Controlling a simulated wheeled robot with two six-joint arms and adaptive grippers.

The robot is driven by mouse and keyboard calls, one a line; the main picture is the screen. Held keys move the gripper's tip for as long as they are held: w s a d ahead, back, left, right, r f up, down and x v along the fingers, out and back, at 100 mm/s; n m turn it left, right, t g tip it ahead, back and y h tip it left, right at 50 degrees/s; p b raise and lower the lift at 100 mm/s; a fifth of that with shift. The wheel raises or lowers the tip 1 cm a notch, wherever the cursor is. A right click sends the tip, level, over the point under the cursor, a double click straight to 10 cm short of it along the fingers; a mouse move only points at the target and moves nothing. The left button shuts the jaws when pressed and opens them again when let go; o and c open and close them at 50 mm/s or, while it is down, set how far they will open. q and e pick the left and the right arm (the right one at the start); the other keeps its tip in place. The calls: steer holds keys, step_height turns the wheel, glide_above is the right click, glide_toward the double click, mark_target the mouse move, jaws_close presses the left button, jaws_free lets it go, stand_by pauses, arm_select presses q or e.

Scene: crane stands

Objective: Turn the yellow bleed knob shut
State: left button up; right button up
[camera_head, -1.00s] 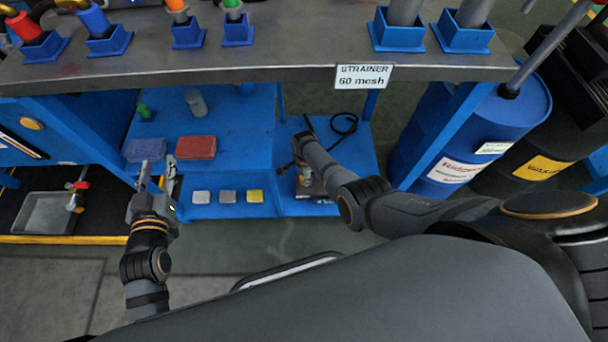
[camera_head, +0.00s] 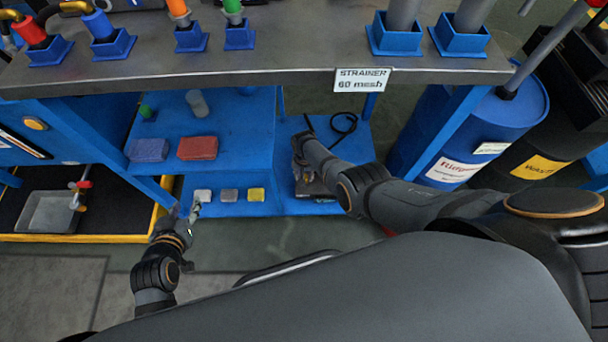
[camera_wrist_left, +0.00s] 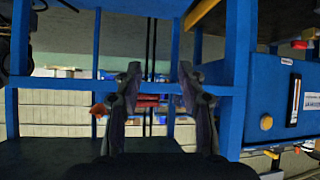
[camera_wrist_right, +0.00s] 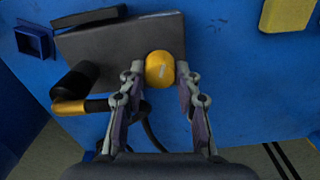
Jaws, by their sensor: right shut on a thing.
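The yellow bleed knob (camera_wrist_right: 160,68) is round with a short pale mark on its face. It sits in front of a dark grey block (camera_wrist_right: 105,50) on the blue surface. My right gripper (camera_wrist_right: 160,78) is shut on the knob, with one finger on each side. In the head view my right forearm reaches down to the lower blue shelf and hides the knob. My left gripper (camera_head: 186,212) is at the front edge of the lower blue shelf. In the left wrist view (camera_wrist_left: 159,80) its fingers are apart with nothing between them.
White, grey and yellow blocks (camera_head: 229,195) lie on the lower shelf, near my left gripper. Red (camera_head: 198,147) and blue (camera_head: 149,150) blocks lie behind. A grey counter (camera_head: 250,67) overhangs. A grey tray (camera_head: 46,211) stands at left, a blue drum (camera_head: 480,130) at right.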

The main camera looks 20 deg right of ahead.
steer(key=n, duration=0.3)
steer(key=shift+s+n, duration=0.1)
steer(key=shift+n, duration=0.7)
arm_select(q)
steer(key=shift+s+f+g, duration=0.6)
steer(key=shift+s+f, duration=0.45)
steer(key=shift+f, duration=0.05)
steer(key=shift+w+d+r, duration=0.1)
steer(key=shift+w, duration=0.05)
arm_select(e)
steer(key=o, duration=0.8)
arm_select(q)
steer(key=shift+w+r, duration=0.3)
steer(key=shift+r, duration=0.05)
arm_select(e)
steer(key=o, duration=0.4)
steer(key=shift+c, duration=0.2)
arm_select(q)
steer(key=shift+s+f, duration=0.2)
arm_select(e)
step_height(320, 180, up, 12)
steer(key=shift+f, duration=0.1)
